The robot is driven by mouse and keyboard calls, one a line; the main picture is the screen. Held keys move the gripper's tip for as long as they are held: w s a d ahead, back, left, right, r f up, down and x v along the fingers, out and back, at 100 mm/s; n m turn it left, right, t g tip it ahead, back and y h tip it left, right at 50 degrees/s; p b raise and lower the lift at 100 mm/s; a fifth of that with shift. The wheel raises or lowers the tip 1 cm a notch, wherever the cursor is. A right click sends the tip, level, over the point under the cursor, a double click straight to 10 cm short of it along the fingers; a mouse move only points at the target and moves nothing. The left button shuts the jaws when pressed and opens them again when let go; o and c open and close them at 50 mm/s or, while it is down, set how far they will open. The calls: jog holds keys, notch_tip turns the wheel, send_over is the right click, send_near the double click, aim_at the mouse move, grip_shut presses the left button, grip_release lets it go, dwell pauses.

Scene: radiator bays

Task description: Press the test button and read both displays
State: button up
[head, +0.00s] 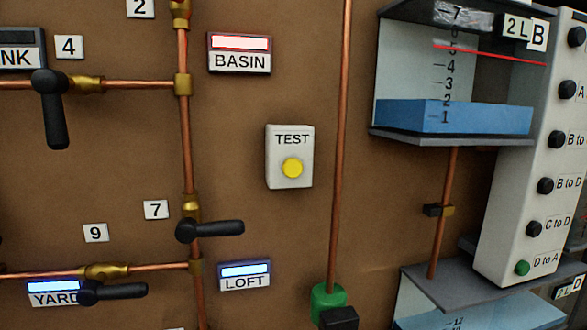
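The TEST button is a yellow round button (292,168) on a white box (290,145) on the brown wall, at the middle of the head view. The BASIN display (240,44) above it to the left is lit pale red. The LOFT display (244,271) below it to the left is lit blue-white. The YARD display (54,287) at the lower left is also lit blue-white. A display ending in "NK" (20,40) at the top left looks dark and is cut off. My gripper is not in view.
Copper pipes with black-handled valves (53,105) cover the left side. A copper pipe (341,130) runs vertically right of the button. Tank B (452,116) holds blue liquid below a red line. A white panel (525,160) carries several black buttons and one green button.

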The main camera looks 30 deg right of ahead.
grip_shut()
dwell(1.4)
